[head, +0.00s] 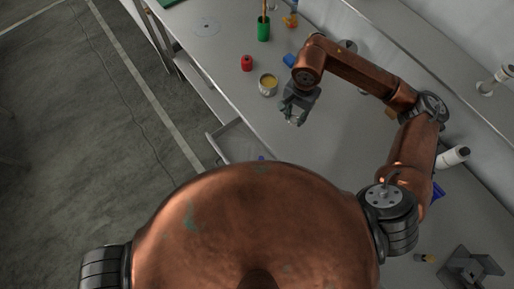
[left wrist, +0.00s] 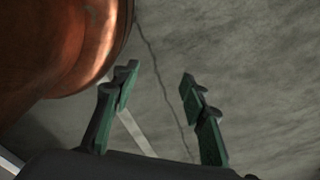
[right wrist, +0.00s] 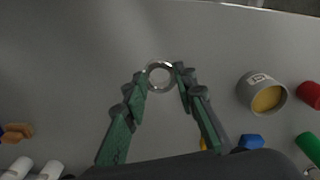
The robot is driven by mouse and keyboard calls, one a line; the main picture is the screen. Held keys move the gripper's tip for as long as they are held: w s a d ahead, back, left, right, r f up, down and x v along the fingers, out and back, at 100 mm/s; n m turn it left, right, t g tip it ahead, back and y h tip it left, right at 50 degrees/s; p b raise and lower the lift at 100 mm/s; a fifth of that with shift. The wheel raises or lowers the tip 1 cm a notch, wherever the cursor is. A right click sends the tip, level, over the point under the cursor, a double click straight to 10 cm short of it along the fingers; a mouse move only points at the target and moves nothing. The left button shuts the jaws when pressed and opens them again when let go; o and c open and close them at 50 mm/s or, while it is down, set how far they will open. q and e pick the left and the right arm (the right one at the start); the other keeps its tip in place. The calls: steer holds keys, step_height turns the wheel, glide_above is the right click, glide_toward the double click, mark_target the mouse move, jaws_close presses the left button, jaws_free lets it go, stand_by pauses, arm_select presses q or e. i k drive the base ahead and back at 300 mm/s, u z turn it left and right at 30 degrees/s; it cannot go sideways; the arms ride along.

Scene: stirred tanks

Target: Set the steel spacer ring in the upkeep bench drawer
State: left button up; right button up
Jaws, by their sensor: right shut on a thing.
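The steel spacer ring (right wrist: 149,77) is a small shiny ring between the fingertips of my right gripper (right wrist: 160,82) in the right wrist view. My right gripper is shut on it, over the grey bench top. In the head view my right gripper (head: 291,117) is above the bench, right of an open drawer (head: 214,146). The drawer sticks out from the bench's left side; my own body hides its near part. My left gripper (left wrist: 158,78) is open and empty above the floor in the left wrist view.
On the bench stand a tin with yellow contents (head: 268,84), a red item (head: 247,63) and a green holder (head: 263,30). A blue item (head: 289,60) lies near my right forearm. White cylinders (right wrist: 18,169) show at lower left in the right wrist view.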

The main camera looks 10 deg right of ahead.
mark_target(248, 147)
steer(key=k, duration=1.15)
steer(key=u, duration=0.85)
steer(key=i, duration=1.35)
steer(key=z, duration=0.7)
